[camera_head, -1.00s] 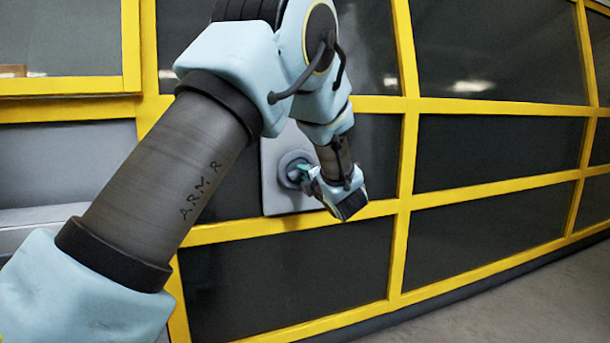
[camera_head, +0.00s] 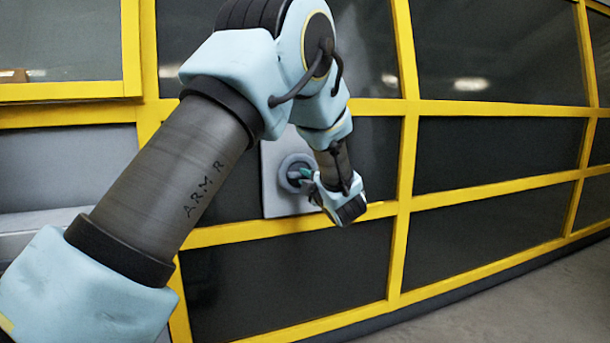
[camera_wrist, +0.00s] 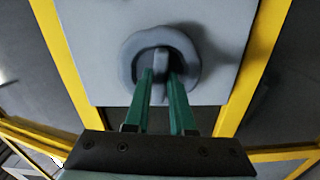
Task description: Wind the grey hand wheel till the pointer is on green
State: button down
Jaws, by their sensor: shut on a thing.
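The grey hand wheel (camera_wrist: 184,42) is a round ring with a bar across its middle, mounted on a light grey plate (camera_wrist: 100,40). In the wrist view my gripper (camera_wrist: 161,75) reaches the wheel with its two green fingers on either side of the central bar, shut on it. In the head view the wheel (camera_head: 287,163) shows on the plate (camera_head: 270,190), partly behind my gripper (camera_head: 304,175). The pointer and a green mark are not visible in either view.
Yellow frame bars (camera_head: 408,150) with dark panels (camera_head: 490,150) surround the plate. My own arm covers much of the left and middle of the head view. Open floor (camera_head: 530,300) shows at the lower right.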

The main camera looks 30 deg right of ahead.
jog(key=m+p, duration=0.3)
jog(key=m, duration=0.2)
jog(key=shift+m, duration=0.3)
jog(key=shift+f+m+p, duration=0.2)
jog(key=shift+m+p, duration=1.2)
jog(key=shift+m, duration=0.8)
jog(key=c, duration=0.8)
grip_release()
jog(key=shift+o, duration=0.2)
jog(key=shift+s, duration=0.1)
jog(key=s+a, duration=0.1)
jog(key=s, duration=0.9)
jog(key=shift+s+a, duration=0.25)
jog(key=shift+s, duration=0.05)
